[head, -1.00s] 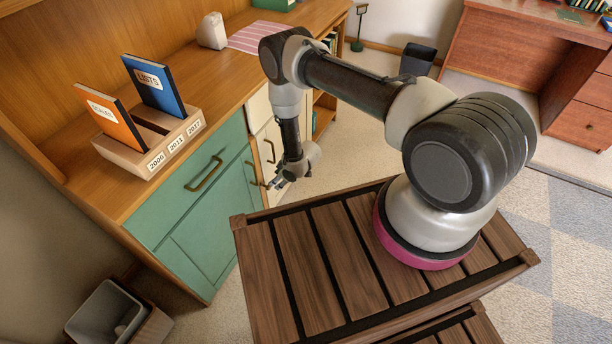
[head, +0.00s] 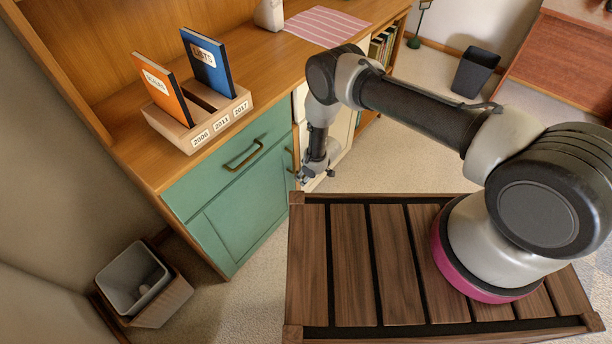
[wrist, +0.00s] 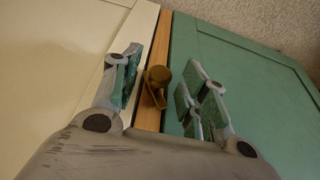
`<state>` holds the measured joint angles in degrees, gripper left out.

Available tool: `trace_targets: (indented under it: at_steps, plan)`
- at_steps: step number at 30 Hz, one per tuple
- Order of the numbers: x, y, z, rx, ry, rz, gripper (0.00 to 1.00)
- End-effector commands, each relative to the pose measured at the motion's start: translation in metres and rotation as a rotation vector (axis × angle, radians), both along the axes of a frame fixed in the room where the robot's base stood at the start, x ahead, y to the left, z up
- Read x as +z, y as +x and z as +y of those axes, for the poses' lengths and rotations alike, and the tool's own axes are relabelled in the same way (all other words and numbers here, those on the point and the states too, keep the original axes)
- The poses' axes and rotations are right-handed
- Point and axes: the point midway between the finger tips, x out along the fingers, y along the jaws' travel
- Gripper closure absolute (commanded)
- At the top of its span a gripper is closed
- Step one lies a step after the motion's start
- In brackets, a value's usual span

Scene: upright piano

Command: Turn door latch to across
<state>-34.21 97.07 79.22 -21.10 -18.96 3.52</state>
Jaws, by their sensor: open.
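In the wrist view a small brown metal door latch (wrist: 157,76) sits on the narrow wooden strip between a cream door (wrist: 70,50) and a green door (wrist: 250,85). It has a rounded knob and a short arm that lies roughly along the strip. My gripper (wrist: 164,82) is open, one finger over the cream side and one over the green side, with the latch showing between them. I cannot tell whether either finger touches it. In the head view my gripper (head: 304,175) is beside the front of the cabinet, and the latch cannot be made out.
The green cabinet front (head: 240,195) has a drawer handle (head: 244,156) near my arm. A wooden holder (head: 200,125) with an orange and a blue book stands on top. A slatted wooden platform (head: 350,265) lies under my arm's base. A grey bin (head: 133,278) stands at lower left.

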Motion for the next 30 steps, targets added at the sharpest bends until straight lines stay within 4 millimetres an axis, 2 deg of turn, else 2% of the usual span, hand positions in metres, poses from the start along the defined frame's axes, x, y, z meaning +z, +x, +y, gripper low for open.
trace_targets:
  at_steps: [6,12,14,30]
  plan:
    - [-0.0004,0.0001,0.0001,0.000,0.000,0.000,0.56]
    - [-0.0002,0.0001,0.0000,0.000,0.000,0.000,0.93]
    - [-0.0002,0.0001,0.0000,0.000,0.000,0.000,1.00]
    - [0.0012,0.0020,0.0026,-0.002,-0.084,-0.124,1.00]
